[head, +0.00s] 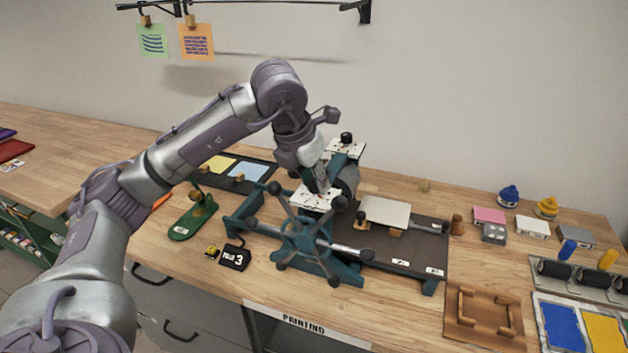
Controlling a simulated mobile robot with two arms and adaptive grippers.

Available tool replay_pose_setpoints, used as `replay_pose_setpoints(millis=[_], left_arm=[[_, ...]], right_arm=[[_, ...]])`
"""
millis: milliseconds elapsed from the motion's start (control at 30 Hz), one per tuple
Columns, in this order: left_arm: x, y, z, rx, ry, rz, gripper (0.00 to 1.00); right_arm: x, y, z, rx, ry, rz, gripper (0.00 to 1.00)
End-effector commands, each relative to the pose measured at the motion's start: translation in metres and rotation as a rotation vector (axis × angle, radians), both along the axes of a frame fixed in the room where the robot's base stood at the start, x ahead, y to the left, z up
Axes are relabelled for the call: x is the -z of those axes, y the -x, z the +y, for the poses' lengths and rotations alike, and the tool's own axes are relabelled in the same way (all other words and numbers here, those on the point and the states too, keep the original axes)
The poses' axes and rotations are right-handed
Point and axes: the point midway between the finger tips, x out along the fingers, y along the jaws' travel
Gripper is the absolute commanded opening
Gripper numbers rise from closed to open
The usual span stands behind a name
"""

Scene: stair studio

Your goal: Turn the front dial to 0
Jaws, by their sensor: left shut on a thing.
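The front dial's white plate (303,200) with small dark marks lies on top of the teal press (320,267). My left gripper (318,188) points down onto this plate and is shut on the front dial's knob. The gripper's fingers hide the knob, so I cannot read its setting. A rear dial (346,138) with a black knob stands on a second white plate farther back on the press. My right gripper is not in view.
A spoked hand wheel (303,230) with black ball ends stands in front of the plate, close under my gripper. A dark press bed (415,248) extends right. A green stand (190,222) stands left.

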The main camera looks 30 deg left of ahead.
Motion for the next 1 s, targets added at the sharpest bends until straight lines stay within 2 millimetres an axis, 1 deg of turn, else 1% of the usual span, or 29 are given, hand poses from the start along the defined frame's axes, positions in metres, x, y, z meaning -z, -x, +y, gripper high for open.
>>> replay_pose_setpoints(millis=[333, 533, 667, 1000], left_arm=[[0.000, 0.000, -0.002, -0.326, -0.001, -0.001, 0.00], [-0.001, -0.001, -0.003, -0.517, 0.001, 0.000, 0.00], [-0.003, -0.001, -0.004, -0.641, 0.000, 0.001, 0.00], [-0.005, -0.002, -0.004, -0.928, -0.001, 0.001, 0.00]], right_arm=[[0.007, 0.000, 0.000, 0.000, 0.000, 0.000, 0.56], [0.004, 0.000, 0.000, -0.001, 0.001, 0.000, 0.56], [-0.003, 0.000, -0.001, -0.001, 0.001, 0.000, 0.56], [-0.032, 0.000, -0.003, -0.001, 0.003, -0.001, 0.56]])
